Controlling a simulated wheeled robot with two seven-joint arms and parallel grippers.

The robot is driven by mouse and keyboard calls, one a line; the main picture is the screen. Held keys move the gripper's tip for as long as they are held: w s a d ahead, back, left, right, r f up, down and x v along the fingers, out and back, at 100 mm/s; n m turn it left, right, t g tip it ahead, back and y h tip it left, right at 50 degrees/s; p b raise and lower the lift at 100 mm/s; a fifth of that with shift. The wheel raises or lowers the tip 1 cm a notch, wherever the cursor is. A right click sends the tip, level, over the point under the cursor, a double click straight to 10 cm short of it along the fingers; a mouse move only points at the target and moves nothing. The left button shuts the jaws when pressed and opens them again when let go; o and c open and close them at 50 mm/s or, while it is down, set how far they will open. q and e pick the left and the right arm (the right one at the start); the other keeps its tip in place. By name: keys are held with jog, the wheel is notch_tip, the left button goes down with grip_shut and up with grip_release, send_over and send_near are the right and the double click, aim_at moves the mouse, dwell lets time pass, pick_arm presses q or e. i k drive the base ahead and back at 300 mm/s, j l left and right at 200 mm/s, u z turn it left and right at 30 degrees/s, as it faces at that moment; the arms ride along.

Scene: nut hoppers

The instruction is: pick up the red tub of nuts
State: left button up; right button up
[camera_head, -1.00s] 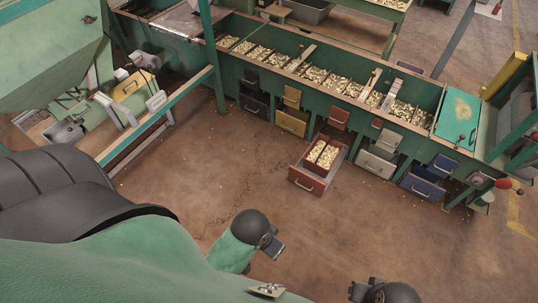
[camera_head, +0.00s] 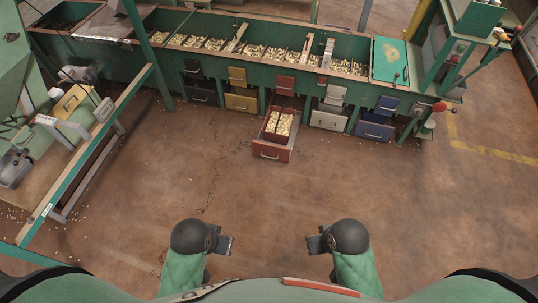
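The fingers are too small and dark to tell open from shut.
The green bench (camera_head: 215,67) with nut hoppers runs across the back. Yellow (camera_head: 242,103), grey (camera_head: 328,121) and blue (camera_head: 374,130) drawers flank the red one. A green machine frame (camera_head: 100,137) stands at left. The floor (camera_head: 200,170) before the drawer is clear.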

aim_at(275, 137)
jog(key=i+l, duration=0.35)
jog(key=i+l+u, duration=0.1)
jog(key=i+l, duration=0.25)
jog(key=l, duration=0.25)
jog(key=i+l, duration=0.3)
jog(key=l, duration=0.15)
jog(key=i+l, duration=0.35)
jog(key=l, duration=0.15)
jog(key=u, duration=0.05)
